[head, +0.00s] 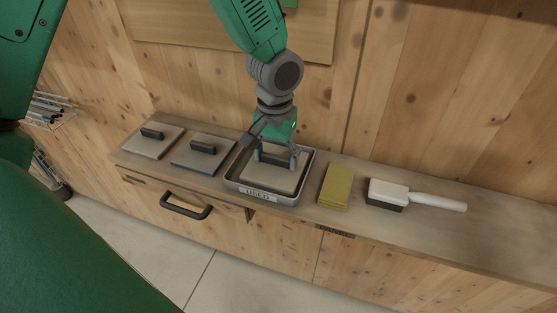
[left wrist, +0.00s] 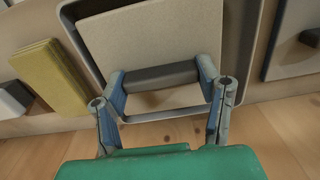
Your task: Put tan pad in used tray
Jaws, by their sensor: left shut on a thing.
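The tan pad (head: 268,179) is a flat beige square with a dark bar handle, lying inside the used tray (head: 261,196), a grey metal tray with a "USED" label on its front. My left gripper (head: 277,160) reaches down over the tray and is shut on the pad's handle. In the left wrist view the gripper's fingertips (left wrist: 165,85) sit at both ends of the dark handle, and the pad (left wrist: 150,40) is framed by the tray's rim (left wrist: 82,45). Whether the pad rests fully on the tray floor I cannot tell. My right gripper is not in view.
Two more handled pads, one grey-beige (head: 152,143) and one with a blue edge (head: 203,155), lie left of the tray. A yellow pad stack (head: 336,186) and a white-handled brush (head: 415,197) lie to the right. A drawer with a dark handle (head: 186,208) is below the shelf.

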